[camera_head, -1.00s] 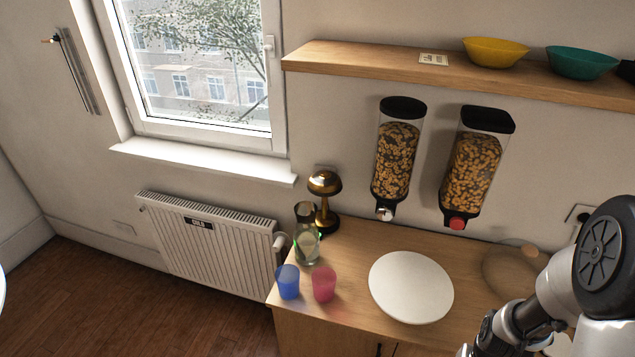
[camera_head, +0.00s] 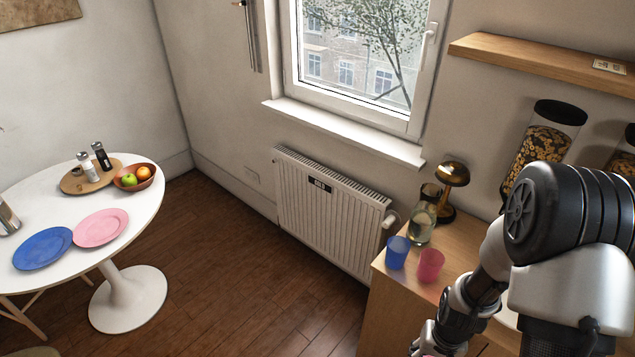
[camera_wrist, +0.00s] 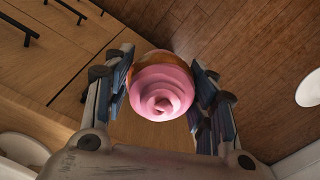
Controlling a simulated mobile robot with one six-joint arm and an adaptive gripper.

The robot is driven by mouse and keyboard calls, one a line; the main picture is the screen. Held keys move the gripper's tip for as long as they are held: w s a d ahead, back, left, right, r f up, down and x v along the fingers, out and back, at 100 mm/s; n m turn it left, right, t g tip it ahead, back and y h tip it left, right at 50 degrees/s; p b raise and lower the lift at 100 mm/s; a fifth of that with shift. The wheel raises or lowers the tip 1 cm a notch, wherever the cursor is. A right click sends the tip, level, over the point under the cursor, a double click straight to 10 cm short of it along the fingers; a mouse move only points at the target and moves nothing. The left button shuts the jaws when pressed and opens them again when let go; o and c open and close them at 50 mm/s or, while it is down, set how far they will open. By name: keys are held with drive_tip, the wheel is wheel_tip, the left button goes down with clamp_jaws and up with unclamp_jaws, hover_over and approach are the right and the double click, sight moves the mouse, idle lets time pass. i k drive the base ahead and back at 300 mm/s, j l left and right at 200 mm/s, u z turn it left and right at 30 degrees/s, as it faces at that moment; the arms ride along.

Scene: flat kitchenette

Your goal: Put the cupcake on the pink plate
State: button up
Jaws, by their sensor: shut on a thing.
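The cupcake (camera_wrist: 161,88) has pink swirled frosting and a brown base. In the wrist view it sits between the two fingers of my gripper (camera_wrist: 160,92), which is shut on it and holds it up off any surface. In the head view my arm is at the lower right, and the gripper end is mostly out of the frame. The pink plate (camera_head: 101,228) lies empty on the white round table at the left, well away from my arm. The blue plate (camera_head: 43,248) lies beside it, nearer the table's front.
The round table (camera_head: 70,202) also bears a fruit bowl (camera_head: 136,178) and a wooden tray (camera_head: 92,180) with shakers. A blue cup (camera_head: 397,252) and a pink cup (camera_head: 430,265) stand on the counter at right. Open wooden floor (camera_head: 230,265) lies between table and counter.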

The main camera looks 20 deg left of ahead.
sight(105, 233)
drive_tip(key=i+j+u, duration=0.2)
drive_tip(key=j+u, duration=0.15)
drive_tip(key=u, duration=0.15)
drive_tip(key=i+j+u, duration=0.2)
drive_tip(key=u, duration=0.25)
drive_tip(key=i+j+u, duration=0.25)
drive_tip(key=u, duration=0.25)
drive_tip(key=i+u, duration=0.35)
drive_tip(key=u, duration=0.15)
drive_tip(key=i+u, duration=0.1)
drive_tip(key=i, duration=0.55)
drive_tip(key=i+l+u, duration=0.15)
drive_tip(key=i, duration=0.5)
drive_tip(key=i+l+u, duration=0.1)
drive_tip(key=i, duration=0.5)
drive_tip(key=l, duration=0.1)
